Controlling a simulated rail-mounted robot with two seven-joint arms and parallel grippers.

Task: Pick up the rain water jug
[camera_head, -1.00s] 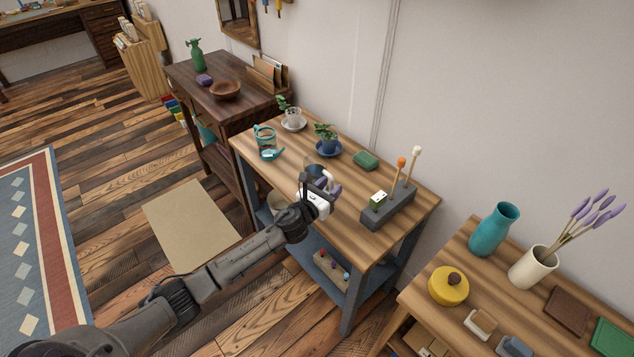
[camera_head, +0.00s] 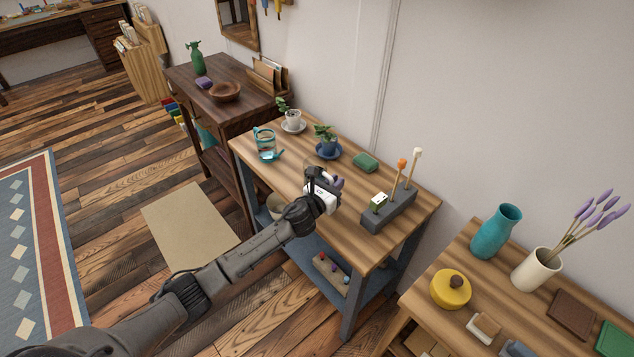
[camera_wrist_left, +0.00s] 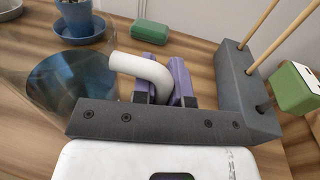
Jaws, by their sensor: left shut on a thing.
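The rain water jug (camera_wrist_left: 75,85) is clear, with dark bluish water inside and a curved white handle. It fills the left of the left wrist view, and its handle (camera_wrist_left: 140,70) runs between the purple finger pads. My left gripper (camera_wrist_left: 168,85) is shut on that handle. In the head view my left gripper (camera_head: 334,182) is over the middle of the wooden workbench (camera_head: 310,215), and it hides most of the jug. I cannot tell whether the jug's base touches the bench top. My right gripper is not in view.
A grey holder (camera_head: 390,212) with upright sticks and a green box stands close to the right. Behind are a green case (camera_head: 365,162), a plant in a blue pot (camera_head: 326,148) and a white-potted plant (camera_head: 292,117). A teal-trimmed glass vessel (camera_head: 265,145) stands left.

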